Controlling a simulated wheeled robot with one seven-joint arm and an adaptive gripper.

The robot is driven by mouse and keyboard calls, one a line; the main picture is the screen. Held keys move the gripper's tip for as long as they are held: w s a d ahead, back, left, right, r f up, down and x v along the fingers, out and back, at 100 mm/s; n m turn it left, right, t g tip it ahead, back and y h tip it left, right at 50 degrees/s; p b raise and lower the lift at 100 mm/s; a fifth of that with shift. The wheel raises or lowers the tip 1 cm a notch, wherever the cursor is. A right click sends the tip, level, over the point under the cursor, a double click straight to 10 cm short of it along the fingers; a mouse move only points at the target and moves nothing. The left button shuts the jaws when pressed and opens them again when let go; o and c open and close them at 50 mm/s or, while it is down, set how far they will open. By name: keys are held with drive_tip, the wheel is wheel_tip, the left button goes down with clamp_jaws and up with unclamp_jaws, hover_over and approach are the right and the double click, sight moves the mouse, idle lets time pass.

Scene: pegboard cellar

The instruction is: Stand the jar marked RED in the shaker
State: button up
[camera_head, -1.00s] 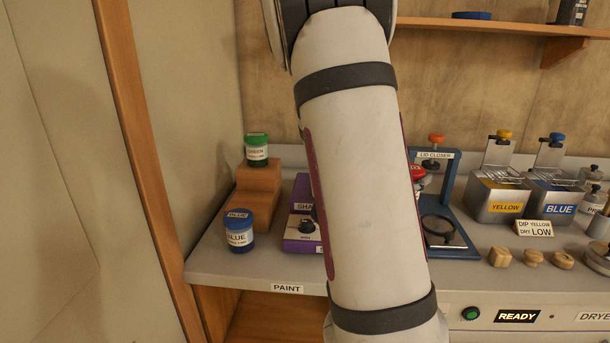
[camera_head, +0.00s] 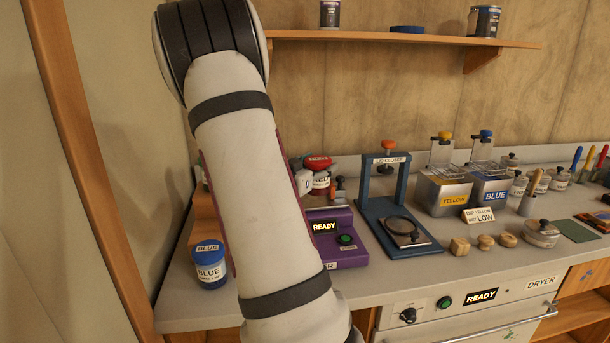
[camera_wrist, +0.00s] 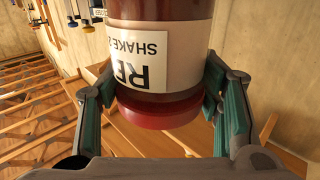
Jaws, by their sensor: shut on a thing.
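The jar marked RED (camera_head: 321,181) has a red lid and a pale label. It shows just right of my arm in the head view. It fills the top middle of the wrist view (camera_wrist: 180,48), its label upside down there. My gripper (camera_head: 304,182) is shut on this jar, with a finger on each side in the wrist view (camera_wrist: 160,85). The purple shaker (camera_head: 345,250) has a lit READY display and a green button. In the head view the jar appears above and behind the shaker's front; its exact height is unclear. My arm hides the shaker's left part.
A blue paint jar (camera_head: 209,268) stands at the bench's left end. The blue lid closer frame (camera_head: 372,205) stands right of the shaker. Yellow (camera_head: 443,194) and blue (camera_head: 490,192) dip tanks and several wooden pieces are farther right. A shelf (camera_head: 400,39) hangs above.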

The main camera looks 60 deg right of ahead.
drive_tip(key=w, duration=0.1)
drive_tip(key=w+d, duration=0.1)
drive_tip(key=w, duration=0.1)
drive_tip(key=w+d, duration=0.1)
drive_tip(key=shift+w+f, duration=0.2)
drive_tip(key=shift+w, duration=0.1)
drive_tip(key=shift+f, duration=1.75)
drive_tip(key=shift+f, duration=0.1)
drive_tip(key=o, duration=1.5)
drive_tip(key=shift+a+f, duration=0.1)
drive_tip(key=shift+c, duration=0.2)
drive_tip(key=shift+r, duration=0.25)
drive_tip(key=w+a, duration=0.1)
drive_tip(key=a, duration=1.1)
drive_tip(key=shift+w, duration=0.15)
drive_tip(key=shift+f, duration=0.1)
